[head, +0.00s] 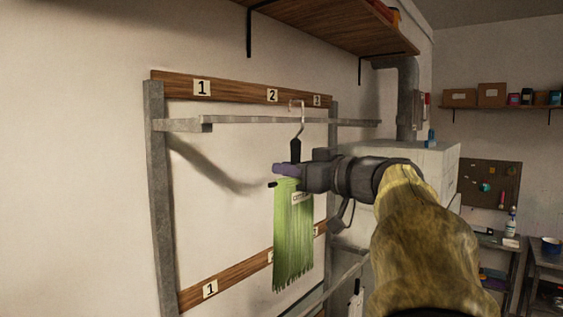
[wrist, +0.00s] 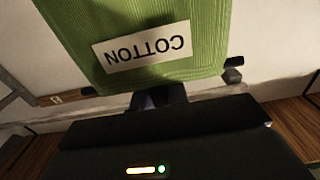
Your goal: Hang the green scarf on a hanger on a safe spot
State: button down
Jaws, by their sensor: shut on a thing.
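The green scarf (head: 294,240) hangs down with its fringe free, below a hanger (head: 295,150) with a dark neck and a pale metal hook. My gripper (head: 284,177) is shut on the hanger just above the scarf, by a purple part. In the wrist view the green scarf (wrist: 200,40) fills the top, with a white label reading COTTON. The hook is level with the upper rail (head: 250,120), under number 2 to 3. I cannot tell whether it rests on the rail or hangs in front of it.
The rack has a wooden number board (head: 235,92) above and a lower board (head: 240,273), with grey posts. A wooden shelf (head: 330,25) juts out above. A grey cabinet (head: 410,160) and pipe (head: 407,95) stand right of the rack. The rail's left part is empty.

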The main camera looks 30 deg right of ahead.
jog(key=shift+s, duration=0.2)
jog(key=f+b+x, duration=0.1)
jog(key=f+x, duration=0.1)
jog(key=x, duration=0.7)
dwell(1.2)
jog(key=shift+w, duration=0.1)
jog(key=c, duration=1.3)
grip_release()
jog(key=shift+d+f, duration=0.1)
